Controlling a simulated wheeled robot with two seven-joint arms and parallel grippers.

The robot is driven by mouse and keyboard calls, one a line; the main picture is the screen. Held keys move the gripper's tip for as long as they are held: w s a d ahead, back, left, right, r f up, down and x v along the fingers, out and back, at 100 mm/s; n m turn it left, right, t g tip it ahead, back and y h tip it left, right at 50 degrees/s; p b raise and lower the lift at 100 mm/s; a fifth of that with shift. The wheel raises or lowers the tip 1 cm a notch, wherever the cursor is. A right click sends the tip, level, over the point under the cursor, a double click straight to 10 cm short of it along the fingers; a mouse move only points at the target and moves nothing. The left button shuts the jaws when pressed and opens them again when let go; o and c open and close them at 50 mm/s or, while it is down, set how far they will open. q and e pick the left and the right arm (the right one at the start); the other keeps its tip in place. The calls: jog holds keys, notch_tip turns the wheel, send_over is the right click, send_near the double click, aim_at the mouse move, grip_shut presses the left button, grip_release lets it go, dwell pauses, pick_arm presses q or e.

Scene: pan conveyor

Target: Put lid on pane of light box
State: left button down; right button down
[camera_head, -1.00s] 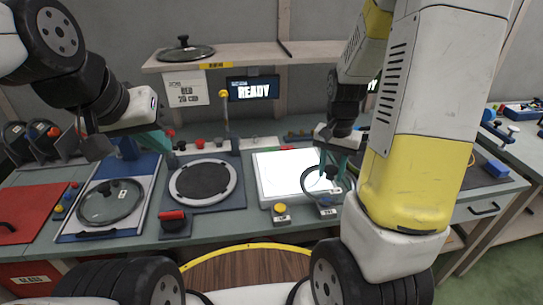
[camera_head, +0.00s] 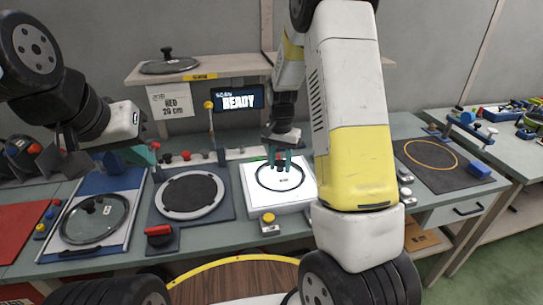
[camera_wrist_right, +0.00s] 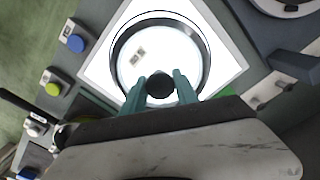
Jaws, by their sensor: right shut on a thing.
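The light box (camera_head: 258,201) has a bright white pane and stands on the bench right of centre; its pane (camera_wrist_right: 103,62) also fills the upper middle of the right wrist view. A round glass lid with a dark rim (camera_head: 298,180) is over the pane. My right gripper (camera_head: 281,163) is shut on the lid's black knob (camera_wrist_right: 159,85). I cannot tell whether the lid touches the pane. My left gripper (camera_head: 146,158) is raised over the bench at the left, above the blue-edged tray; its fingertips are partly hidden and its opening is unclear.
Another glass lid (camera_head: 95,218) lies on the blue-and-white tray at the left. A round dark plate (camera_head: 190,194) sits on a grey fixture. A dark lid (camera_head: 170,64) rests on the shelf. A yellow button (camera_head: 268,218) stands at the box's front edge.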

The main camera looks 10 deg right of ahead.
aim_at(280, 162)
jog(key=shift+f, duration=0.6)
jog(key=shift+f, duration=0.1)
jog(key=c, duration=0.9)
grip_release()
jog(key=shift+c, duration=0.2)
jog(key=s+r+n+t, duration=0.1)
jog(key=s+r, duration=0.1)
jog(key=r, duration=0.7)
jog(key=s+r, duration=0.2)
jog(key=r, duration=0.6)
jog(key=s+a+r+n+t+y, duration=0.1)
jog(key=s+r+n+t, duration=0.1)
jog(key=s, duration=0.8)
jog(key=s+a+r+n+t+y, duration=0.1)
jog(key=s+r+n+t, duration=0.2)
jog(key=s+r, duration=0.3)
jog(key=s+n, duration=0.1)
jog(key=s, duration=0.3)
jog(key=shift+s, duration=0.15)
